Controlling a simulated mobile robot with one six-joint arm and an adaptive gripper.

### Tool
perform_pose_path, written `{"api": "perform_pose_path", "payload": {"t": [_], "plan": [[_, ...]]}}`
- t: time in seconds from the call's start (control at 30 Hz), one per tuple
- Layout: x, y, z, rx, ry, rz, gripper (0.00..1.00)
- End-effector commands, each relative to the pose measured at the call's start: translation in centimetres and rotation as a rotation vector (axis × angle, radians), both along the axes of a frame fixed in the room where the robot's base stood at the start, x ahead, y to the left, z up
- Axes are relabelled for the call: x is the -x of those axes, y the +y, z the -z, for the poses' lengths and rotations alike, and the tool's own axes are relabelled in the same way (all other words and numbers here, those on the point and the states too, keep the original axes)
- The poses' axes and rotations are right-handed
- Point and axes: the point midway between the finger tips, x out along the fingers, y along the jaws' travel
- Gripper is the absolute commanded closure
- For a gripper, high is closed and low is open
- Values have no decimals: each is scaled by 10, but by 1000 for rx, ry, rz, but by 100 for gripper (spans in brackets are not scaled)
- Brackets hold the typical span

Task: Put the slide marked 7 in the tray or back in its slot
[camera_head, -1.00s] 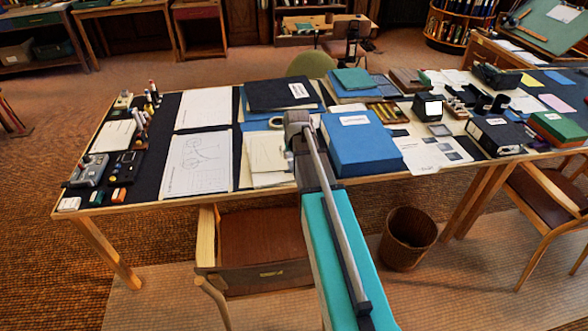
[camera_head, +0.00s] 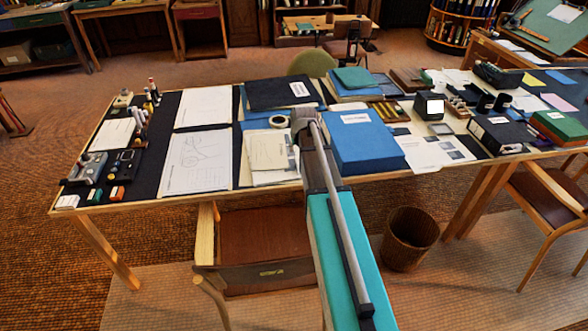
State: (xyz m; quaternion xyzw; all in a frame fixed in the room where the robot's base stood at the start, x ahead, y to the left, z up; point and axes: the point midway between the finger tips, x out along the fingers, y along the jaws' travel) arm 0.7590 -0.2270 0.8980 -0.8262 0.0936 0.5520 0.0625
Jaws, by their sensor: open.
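My arm reaches up over the front of the table, its far end above the gap between loose papers and a blue box. My gripper is not visible; the arm hides whatever lies beyond it. No slide marked 7 can be made out, as lettering is too small to read. A small black box with a lit white face (camera_head: 429,107) stands right of centre, possibly a slide viewer. A tray with yellow-brown rows (camera_head: 388,112) lies left of it. I cannot tell whether it holds slides.
A large blue box (camera_head: 360,142) stands right of my arm's end. Papers (camera_head: 268,150), a tape roll (camera_head: 279,121) and a black folder (camera_head: 283,92) lie to its left. A black box (camera_head: 500,135) and green box (camera_head: 560,127) stand at right. A wastebasket (camera_head: 408,238) is below.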

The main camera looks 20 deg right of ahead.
Motion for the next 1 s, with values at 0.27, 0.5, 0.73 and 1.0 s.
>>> {"api": "perform_pose_path", "payload": {"t": [0.27, 0.5, 0.73, 1.0], "plan": [[-10, -3, 26, 0, 0, 0, 53], [-17, -5, 45, 0, 0, 1, 53], [-23, -6, 59, 1, 0, 1, 53], [-24, -7, 61, 0, 0, 2, 53]]}}
